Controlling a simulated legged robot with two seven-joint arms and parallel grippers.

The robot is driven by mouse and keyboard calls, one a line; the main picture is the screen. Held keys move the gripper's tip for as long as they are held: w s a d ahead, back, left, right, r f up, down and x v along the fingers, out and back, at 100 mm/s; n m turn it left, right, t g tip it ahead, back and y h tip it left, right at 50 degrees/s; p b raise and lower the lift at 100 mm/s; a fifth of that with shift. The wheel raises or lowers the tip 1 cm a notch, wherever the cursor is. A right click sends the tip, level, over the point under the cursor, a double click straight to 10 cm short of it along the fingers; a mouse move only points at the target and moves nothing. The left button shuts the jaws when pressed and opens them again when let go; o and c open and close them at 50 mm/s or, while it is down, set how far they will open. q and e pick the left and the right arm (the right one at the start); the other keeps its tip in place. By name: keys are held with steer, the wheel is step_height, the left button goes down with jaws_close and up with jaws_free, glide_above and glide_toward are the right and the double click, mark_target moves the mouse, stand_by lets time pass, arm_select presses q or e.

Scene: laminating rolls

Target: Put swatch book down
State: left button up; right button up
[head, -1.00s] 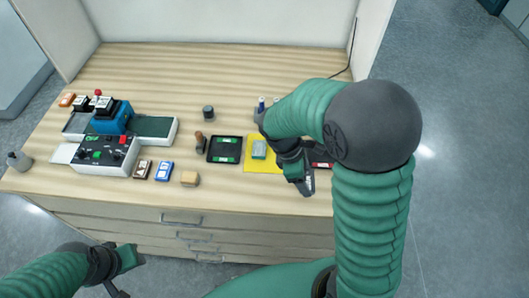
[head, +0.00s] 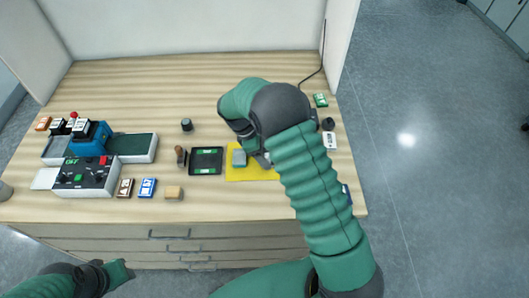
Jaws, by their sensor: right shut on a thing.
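My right gripper (head: 261,158) is low over the yellow mat (head: 249,174), just right of a grey-blue block (head: 239,158). My forearm and wrist hide most of its fingers. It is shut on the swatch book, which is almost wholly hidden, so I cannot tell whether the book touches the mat. The grey-blue block rests on the mat. My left gripper (head: 118,272) is at the lower left in front of the table, away from the objects; its jaws are not clear.
A black tray (head: 206,173) with green labels lies left of the mat. A laminating machine (head: 88,174) stands at the left, with several small boxes and stamps near it. A green box (head: 320,100) and a dark roll (head: 328,124) are at the right edge. The back middle of the table is clear.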

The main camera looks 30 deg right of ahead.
steer(key=o, duration=1.3)
steer(key=shift+o, duration=0.2)
steer(key=shift+a+r, duration=0.2)
steer(key=shift+a, duration=0.05)
steer(key=v, duration=1.1)
steer(key=s+a+f+m+t+y, duration=0.2)
steer(key=s+a+m, duration=0.2)
steer(key=s+m, duration=0.2)
steer(key=s+a+f+m+t+y, duration=0.1)
steer(key=s+a+f+m+t, duration=0.1)
steer(key=s, duration=0.9)
steer(key=a+m+t+b, duration=0.1)
steer(key=a+m, duration=0.1)
steer(key=m, duration=0.1)
steer(key=shift+s+a+m+y, duration=0.15)
steer(key=shift+s+m+y, duration=0.15)
steer(key=shift+m+y, duration=0.1)
